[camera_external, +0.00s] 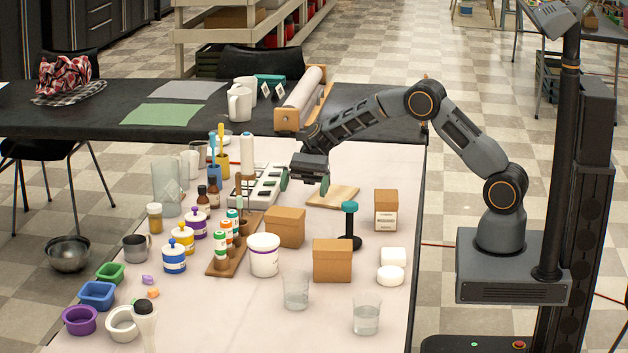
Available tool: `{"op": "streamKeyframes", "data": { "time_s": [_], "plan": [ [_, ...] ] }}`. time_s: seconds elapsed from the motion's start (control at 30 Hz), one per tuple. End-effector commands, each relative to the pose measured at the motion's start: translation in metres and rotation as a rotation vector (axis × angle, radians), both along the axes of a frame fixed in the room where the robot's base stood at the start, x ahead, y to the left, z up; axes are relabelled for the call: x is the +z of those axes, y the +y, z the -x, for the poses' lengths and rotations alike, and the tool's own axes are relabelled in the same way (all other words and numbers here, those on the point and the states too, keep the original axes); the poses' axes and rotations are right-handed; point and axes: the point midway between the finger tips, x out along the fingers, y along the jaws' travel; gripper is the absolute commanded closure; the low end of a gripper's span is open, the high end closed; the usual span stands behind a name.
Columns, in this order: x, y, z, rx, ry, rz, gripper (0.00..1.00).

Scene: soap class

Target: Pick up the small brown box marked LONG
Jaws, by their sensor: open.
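A small brown box (386,197) with a pale label on its front stands upright near the table's right side. The print on the label is too small to read, so I cannot tell whether it says LONG. Two wider brown boxes, one in the middle (285,230) and one nearer the front (332,264), show no readable mark. My gripper (304,184) is open and empty, its green-tipped fingers apart. It hangs to the left of the labelled box and behind the middle box, over the area between a white mould tray (262,189) and a wooden board (343,195).
A dark stand with a teal top (349,222) stands just left of the labelled box. White soap pieces (392,256) lie in front of it. Two glasses (296,290) stand near the front, and a white tub (263,262) is beside the middle box. Bottles and jars crowd the left.

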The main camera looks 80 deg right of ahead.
Motion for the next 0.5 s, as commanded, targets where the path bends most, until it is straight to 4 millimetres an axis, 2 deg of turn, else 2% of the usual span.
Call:
{"op": "streamKeyframes", "data": {
  "time_s": [0.07,0.17,0.5],
  "plan": [
    [-0.006,-0.002,-0.006,-0.019,0.022,-0.033,0.0],
    [-0.012,0.004,-0.01,-0.029,0.035,-0.053,0.0],
    [-0.034,0.057,-0.016,-0.031,0.037,-0.056,0.0]
  ]
}}
